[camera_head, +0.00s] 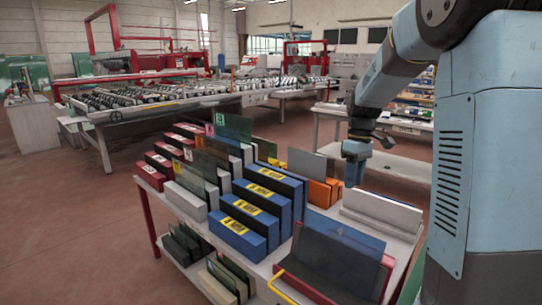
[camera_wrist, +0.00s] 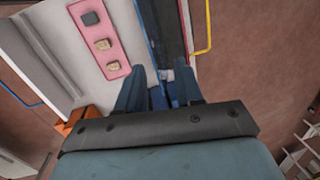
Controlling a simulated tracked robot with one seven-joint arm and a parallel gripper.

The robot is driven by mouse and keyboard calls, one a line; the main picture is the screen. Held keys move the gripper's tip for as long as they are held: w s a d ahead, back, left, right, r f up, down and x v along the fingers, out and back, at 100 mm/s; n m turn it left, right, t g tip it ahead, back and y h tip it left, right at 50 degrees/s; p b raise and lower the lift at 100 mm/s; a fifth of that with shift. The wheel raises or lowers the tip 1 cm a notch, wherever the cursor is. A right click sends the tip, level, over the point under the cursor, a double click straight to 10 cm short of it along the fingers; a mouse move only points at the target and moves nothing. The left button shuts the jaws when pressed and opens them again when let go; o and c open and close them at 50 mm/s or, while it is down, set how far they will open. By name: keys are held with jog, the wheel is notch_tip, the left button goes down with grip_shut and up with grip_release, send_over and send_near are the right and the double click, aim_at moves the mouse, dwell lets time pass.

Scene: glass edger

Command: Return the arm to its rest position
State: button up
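My arm reaches in from the right in the head view and bends down. My gripper (camera_head: 355,172) hangs at the right rear of the rack table, right of an orange block (camera_head: 322,190). In the wrist view my gripper (camera_wrist: 160,75) has its two dark blue fingers apart, with no held object visible between them. Its fingertips are small and partly hidden in the head view.
The rack table (camera_head: 151,220) holds blue, red, white and orange blocks with glass sheets. A red-edged holder (camera_head: 345,262) with dark glass stands at its front right. A long roller table (camera_head: 105,115) stands behind. The reddish floor at left is open.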

jog(key=s+a+r+m+t, duration=0.1)
jog(key=s+r+m+t, duration=0.1)
jog(key=s, duration=0.6)
jog(key=s+a+r+m+t, duration=0.1)
jog(key=s+r+m+t, duration=0.2)
jog(key=s, duration=0.6)
jog(key=s+a+r+m+t+h, duration=0.1)
jog(key=s+r+m+t, duration=0.1)
jog(key=s, duration=0.7)
jog(key=shift+r+m, duration=0.3)
jog(key=shift+m, duration=0.4)
jog(key=shift+c, duration=0.2)
